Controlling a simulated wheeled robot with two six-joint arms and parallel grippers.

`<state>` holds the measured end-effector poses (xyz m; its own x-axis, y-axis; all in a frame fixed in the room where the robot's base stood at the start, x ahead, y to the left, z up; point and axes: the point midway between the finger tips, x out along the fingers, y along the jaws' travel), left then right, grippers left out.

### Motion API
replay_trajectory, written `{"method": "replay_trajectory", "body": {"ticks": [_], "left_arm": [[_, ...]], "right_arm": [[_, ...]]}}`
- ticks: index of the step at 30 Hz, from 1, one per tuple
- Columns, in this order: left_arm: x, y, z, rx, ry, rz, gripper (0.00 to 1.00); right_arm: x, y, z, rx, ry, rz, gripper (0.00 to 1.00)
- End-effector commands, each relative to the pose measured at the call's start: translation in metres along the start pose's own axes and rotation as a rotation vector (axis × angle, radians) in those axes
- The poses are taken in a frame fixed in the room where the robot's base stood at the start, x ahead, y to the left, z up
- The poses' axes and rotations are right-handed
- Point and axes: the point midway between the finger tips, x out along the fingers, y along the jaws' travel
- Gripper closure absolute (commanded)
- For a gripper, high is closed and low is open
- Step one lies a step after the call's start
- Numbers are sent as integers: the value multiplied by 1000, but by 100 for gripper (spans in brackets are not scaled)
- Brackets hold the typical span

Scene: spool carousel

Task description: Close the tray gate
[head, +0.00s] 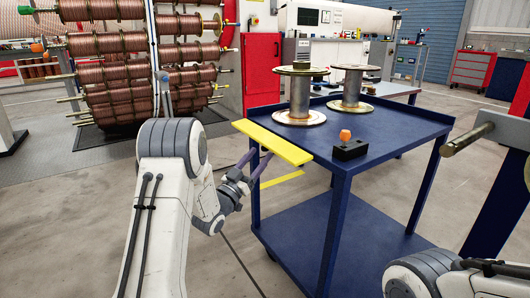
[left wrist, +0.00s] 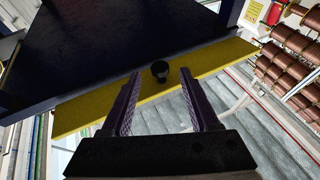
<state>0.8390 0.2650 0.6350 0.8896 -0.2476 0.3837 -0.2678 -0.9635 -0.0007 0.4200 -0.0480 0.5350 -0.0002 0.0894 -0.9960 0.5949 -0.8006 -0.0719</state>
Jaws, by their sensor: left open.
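The tray gate is a long yellow plate (head: 272,143) along the left edge of the blue cart's top (head: 375,125). It looks folded outward, about level with the top; its exact tilt is hard to tell. My left gripper (head: 257,165) is just below and beside the plate in the head view. My right gripper is out of view.
Two metal spools, one near (head: 299,98) and one farther back (head: 351,90), stand on the cart. A black block (head: 350,150) with an orange knob (head: 345,135) sits near its front edge. A rack of copper spools (head: 115,75) stands behind left. A metal rod (head: 467,139) juts in at right.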

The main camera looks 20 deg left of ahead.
Motion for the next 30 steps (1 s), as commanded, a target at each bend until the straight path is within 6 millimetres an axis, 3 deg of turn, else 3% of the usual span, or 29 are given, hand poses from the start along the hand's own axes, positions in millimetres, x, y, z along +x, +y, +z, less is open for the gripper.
{"method": "replay_trajectory", "body": {"ticks": [3, 9, 19, 24, 30], "left_arm": [[20, 1, 1, 1, 3, 2, 39], [40, 0, 0, 0, 1, 1, 39], [44, 0, 0, 0, -1, -2, 39], [43, 0, 0, 0, -1, -2, 100], [43, 0, -1, 1, -5, -1, 100]], "right_arm": [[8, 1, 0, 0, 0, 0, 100], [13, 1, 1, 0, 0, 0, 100], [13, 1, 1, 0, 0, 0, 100], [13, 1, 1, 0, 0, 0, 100], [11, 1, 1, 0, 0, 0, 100]]}}
